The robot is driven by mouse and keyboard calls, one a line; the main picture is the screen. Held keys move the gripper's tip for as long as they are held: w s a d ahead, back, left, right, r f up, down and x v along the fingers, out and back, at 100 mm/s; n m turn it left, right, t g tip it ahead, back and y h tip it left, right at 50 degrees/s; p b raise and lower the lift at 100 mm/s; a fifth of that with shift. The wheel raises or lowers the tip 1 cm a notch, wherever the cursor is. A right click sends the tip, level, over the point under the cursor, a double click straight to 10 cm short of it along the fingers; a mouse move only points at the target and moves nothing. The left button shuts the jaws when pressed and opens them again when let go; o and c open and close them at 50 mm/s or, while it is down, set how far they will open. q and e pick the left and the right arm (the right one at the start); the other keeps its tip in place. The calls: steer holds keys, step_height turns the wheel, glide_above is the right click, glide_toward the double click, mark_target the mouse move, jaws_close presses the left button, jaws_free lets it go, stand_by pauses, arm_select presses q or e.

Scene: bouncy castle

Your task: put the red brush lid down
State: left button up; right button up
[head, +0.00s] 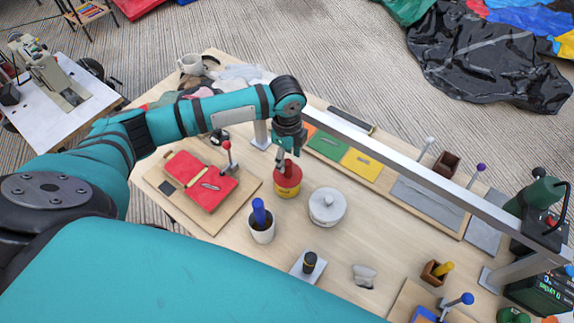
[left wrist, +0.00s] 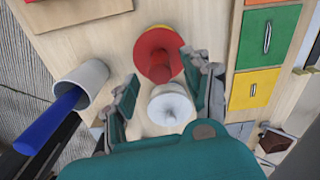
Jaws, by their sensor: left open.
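The red brush lid (head: 288,173) has a tall knob and sits on top of a yellow and red pot (head: 288,190) on the table. In the left wrist view the lid (left wrist: 155,52) is seen from above, with a little yellow showing at its edge. My left gripper (head: 286,153) is right above the lid in the head view. In the left wrist view its fingers (left wrist: 163,80) are spread wide apart with nothing gripped between them. The lid's knob points toward the gap between the fingers. My right gripper is not in view.
A grey-white lidded pot (head: 327,208) stands close to the right of the red lid. A white cup with a blue handle (head: 261,228) stands to the front left. A red case on a board (head: 200,182) lies left. A metal rail (head: 400,169) crosses behind.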

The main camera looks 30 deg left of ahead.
arm_select(q)
step_height(320, 180, up, 7)
steer(key=shift+r+b, duration=0.15)
steer(key=shift+b, duration=0.35)
